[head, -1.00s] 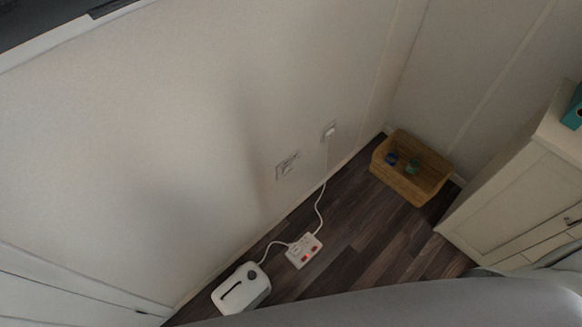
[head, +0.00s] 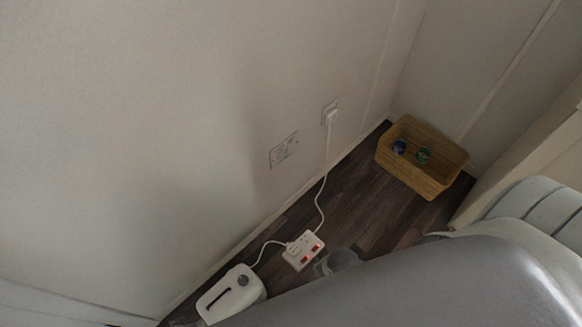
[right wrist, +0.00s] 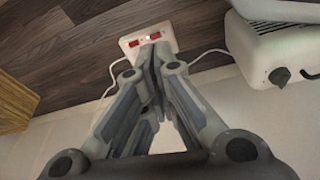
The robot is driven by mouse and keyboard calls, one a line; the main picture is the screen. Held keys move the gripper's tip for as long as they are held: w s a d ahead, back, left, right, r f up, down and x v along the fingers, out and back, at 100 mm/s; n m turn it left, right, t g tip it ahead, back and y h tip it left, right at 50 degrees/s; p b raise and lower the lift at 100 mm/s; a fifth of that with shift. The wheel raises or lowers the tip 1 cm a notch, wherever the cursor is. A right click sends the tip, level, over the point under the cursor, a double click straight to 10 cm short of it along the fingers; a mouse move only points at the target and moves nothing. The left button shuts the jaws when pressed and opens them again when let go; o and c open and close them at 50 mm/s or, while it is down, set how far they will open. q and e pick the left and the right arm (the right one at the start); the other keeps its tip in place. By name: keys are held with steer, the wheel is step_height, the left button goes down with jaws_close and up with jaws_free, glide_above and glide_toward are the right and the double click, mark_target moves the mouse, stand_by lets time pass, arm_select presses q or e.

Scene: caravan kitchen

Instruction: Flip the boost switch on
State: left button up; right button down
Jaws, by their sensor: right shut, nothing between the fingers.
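No label reading boost is legible. A white power strip (head: 296,257) with two red switches (head: 317,246) lies on the floor by the wall; both switches look lit. In the right wrist view the strip (right wrist: 127,52) lies just beyond the fingertips, its red switches showing. My right gripper (right wrist: 152,55) is shut and empty, its tips close to or over the strip's near edge; I cannot tell if they touch. In the head view grey gripper parts (head: 340,260) show beside the strip, mostly hidden by my arm. My left gripper is not in view.
A white appliance with a dark dial (head: 231,294) stands left of the strip, joined by a cable. A plugged-in wall socket (head: 330,113) and another wall plate (head: 284,150) are above. A wooden basket (head: 436,184) with small items sits in the corner.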

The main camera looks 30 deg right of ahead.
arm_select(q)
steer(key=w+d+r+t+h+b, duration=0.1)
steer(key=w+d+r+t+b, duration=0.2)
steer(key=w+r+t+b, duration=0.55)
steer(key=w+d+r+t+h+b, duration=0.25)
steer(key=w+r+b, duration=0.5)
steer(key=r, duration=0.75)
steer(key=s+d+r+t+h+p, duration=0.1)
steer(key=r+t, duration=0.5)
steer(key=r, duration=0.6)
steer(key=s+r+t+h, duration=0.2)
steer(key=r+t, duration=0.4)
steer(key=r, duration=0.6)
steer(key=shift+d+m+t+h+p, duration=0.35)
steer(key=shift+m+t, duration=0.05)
arm_select(e)
steer(key=w+d+r+n+t+y, duration=0.2)
steer(key=w+d+r+n+t, duration=0.3)
steer(key=w+n, duration=0.4)
steer(key=w+d+r+n+t+y, duration=0.3)
steer(key=w+d+r+n+t, duration=0.3)
steer(key=w+n, duration=0.4)
steer(key=shift+w+r+n+t, duration=0.3)
steer(key=shift+w+r+t, duration=0.15)
steer(key=shift+w+t, duration=0.5)
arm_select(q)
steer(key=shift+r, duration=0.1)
arm_select(e)
steer(key=shift+s, duration=0.15)
